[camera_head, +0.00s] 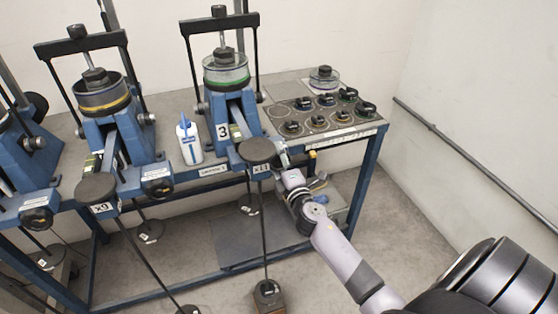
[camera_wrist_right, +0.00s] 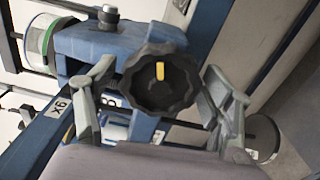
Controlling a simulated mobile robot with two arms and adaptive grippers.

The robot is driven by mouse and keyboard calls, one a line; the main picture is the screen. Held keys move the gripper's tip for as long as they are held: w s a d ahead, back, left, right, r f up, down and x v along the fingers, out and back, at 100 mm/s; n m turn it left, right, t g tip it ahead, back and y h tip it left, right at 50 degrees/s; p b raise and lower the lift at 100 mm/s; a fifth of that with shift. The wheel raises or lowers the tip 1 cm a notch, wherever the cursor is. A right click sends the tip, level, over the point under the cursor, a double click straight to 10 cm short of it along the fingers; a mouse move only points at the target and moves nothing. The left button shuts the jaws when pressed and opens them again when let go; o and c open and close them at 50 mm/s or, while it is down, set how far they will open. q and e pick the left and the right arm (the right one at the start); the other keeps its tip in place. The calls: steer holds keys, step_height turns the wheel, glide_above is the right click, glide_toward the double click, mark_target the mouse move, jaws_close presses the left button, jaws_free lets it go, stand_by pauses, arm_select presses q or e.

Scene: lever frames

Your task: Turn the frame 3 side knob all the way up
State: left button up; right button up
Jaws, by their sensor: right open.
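Frame 3 (camera_head: 238,106) is a blue lever frame with a white "3" label, standing near the right part of the bench. Its side knob (camera_wrist_right: 158,92) is black and scalloped, with a yellow pointer mark; in the right wrist view the mark points toward the top of the picture. My right gripper (camera_head: 283,160) is at the right side of frame 3's front end. In the right wrist view the open gripper (camera_wrist_right: 160,72) has one finger on each side of the knob, with gaps visible. In the head view the knob is mostly hidden by the gripper. My left gripper is out of view.
A round black lever end (camera_head: 257,151) with a hanging rod is close beside the gripper. A white-and-blue bottle (camera_head: 188,140) stands left of frame 3. Several black knobs lie on a board (camera_head: 280,90) at the right. Floor right of the bench is clear.

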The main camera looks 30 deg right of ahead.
steer(key=shift+s+a+f, duration=0.1)
steer(key=shift+s+f, duration=0.05)
steer(key=shift+s, duration=0.3)
steer(key=shift+v, duration=2.5)
steer(key=shift+o, duration=0.2)
steer(key=shift+o, duration=0.2)
steer(key=shift+s+n, duration=0.25)
steer(key=shift+n, duration=0.05)
steer(key=n+p, duration=0.5)
steer(key=n, duration=1)
glide_toward(280, 163)
steer(key=p+x, duration=0.2)
steer(key=x, duration=0.7)
steer(key=shift+f, duration=0.2)
